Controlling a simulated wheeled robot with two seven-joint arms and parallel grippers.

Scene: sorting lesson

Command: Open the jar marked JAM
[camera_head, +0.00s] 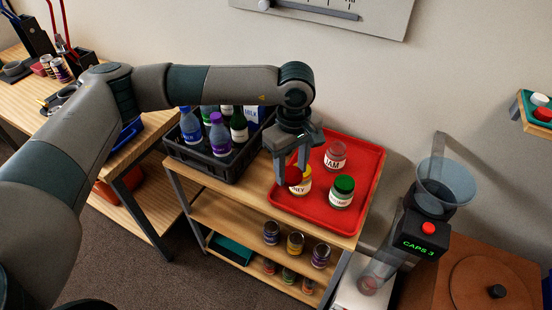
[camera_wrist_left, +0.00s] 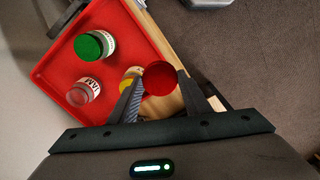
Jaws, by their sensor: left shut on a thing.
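The jar marked JAM (camera_head: 335,156) stands upright on the red tray (camera_head: 367,183). It shows a pale reddish glass top with no lid seen on it, also in the left wrist view (camera_wrist_left: 82,92). My left gripper (camera_head: 291,177) is shut on a red lid (camera_head: 293,176), round and bright between the fingers in the left wrist view (camera_wrist_left: 160,78). The gripper is left of the JAM jar, near the tray's left side. A yellow jar (camera_head: 304,184), its label partly hidden, stands close behind the gripper. A green-lidded jar (camera_head: 342,191) stands in front of JAM. My right gripper is out of view.
A dark crate (camera_head: 205,165) of bottles stands left of the tray on the wooden cart. Cans (camera_head: 296,243) sit on the shelf below. Right of the cart is a clear funnel device (camera_head: 428,232) reading CAPS 3.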

